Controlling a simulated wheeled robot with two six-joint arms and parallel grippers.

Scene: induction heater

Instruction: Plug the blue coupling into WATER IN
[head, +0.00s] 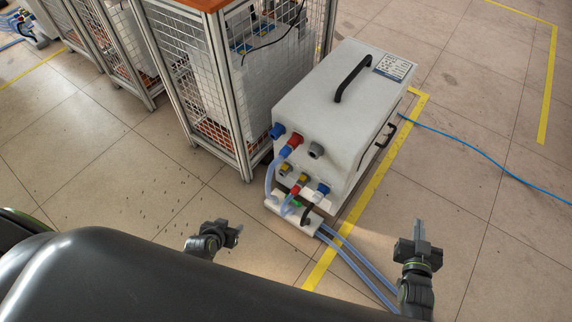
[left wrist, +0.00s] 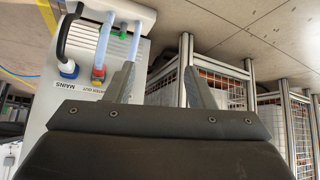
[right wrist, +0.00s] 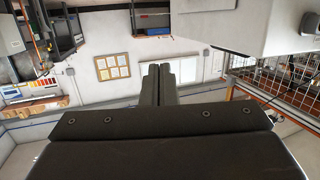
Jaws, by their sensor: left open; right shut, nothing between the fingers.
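The white heater unit (head: 330,110) stands on the floor with coloured fittings on its front. A blue fitting (head: 277,131) is at the upper left and another blue one (head: 322,188) at the lower right. I cannot tell which blue part is the coupling. In the left wrist view, a blue plug (left wrist: 68,70) with a black cable is at MAINS, and a red coupling (left wrist: 98,73) with a clear hose is at WATER OUT. WATER IN is not readable. My left gripper (head: 236,235) is open and empty, apart from the unit's front. My right gripper (head: 418,228) is shut and empty, to the unit's right.
A white block (head: 285,213) with clear hoses lies before the unit. More hoses (head: 355,262) run along the floor. A mesh cage (head: 210,80) stands close on the left. A blue cable (head: 480,153) crosses the floor at right. Floor before the cage is open.

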